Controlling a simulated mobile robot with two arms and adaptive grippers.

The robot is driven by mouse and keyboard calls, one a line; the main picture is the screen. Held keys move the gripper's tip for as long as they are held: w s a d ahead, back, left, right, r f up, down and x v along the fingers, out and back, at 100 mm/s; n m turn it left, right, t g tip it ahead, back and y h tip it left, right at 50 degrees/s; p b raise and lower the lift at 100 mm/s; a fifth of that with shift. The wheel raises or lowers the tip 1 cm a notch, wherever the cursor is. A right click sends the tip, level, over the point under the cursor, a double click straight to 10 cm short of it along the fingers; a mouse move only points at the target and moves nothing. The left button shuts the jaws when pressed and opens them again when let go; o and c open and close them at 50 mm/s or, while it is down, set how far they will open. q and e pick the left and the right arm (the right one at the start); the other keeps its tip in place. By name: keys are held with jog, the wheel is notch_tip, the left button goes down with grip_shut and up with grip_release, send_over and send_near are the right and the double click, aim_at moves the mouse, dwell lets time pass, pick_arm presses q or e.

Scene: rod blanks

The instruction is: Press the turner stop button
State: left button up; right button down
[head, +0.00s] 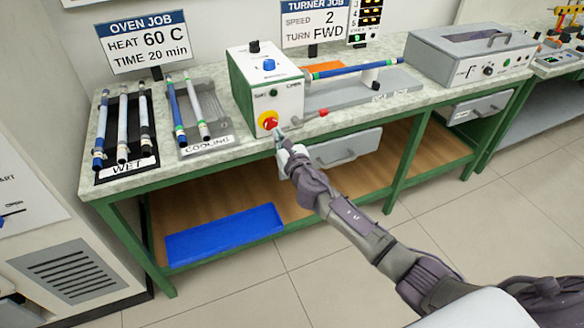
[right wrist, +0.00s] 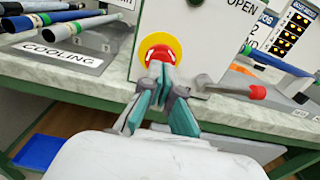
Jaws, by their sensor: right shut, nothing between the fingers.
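The turner (head: 268,85) is a white and green box on the bench, with a blue rod held out to its right. Its red stop button on a yellow ring (head: 267,121) is low on the front face. The button also shows in the right wrist view (right wrist: 159,52). My right gripper (head: 280,135) is shut and empty, its fingertips at the lower edge of the button. In the right wrist view the fingertips (right wrist: 158,72) overlap the red button; whether they touch it is hard to tell. My left gripper is not in view.
A red-tipped lever (head: 322,113) sticks out right of the button. Rods lie on the WET rack (head: 127,168) and the COOLING rack (head: 209,144) to the left. A drawer (head: 345,148) is under the bench top, and a grey-lidded box (head: 470,60) stands to the right.

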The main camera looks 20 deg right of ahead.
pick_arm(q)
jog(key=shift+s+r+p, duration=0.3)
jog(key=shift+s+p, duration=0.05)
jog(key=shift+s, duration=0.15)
pick_arm(e)
jog(key=s, duration=1)
jog(key=shift+s+d+f, duration=0.15)
jog(key=shift+s+d, duration=0.1)
jog(key=shift+s, duration=0.05)
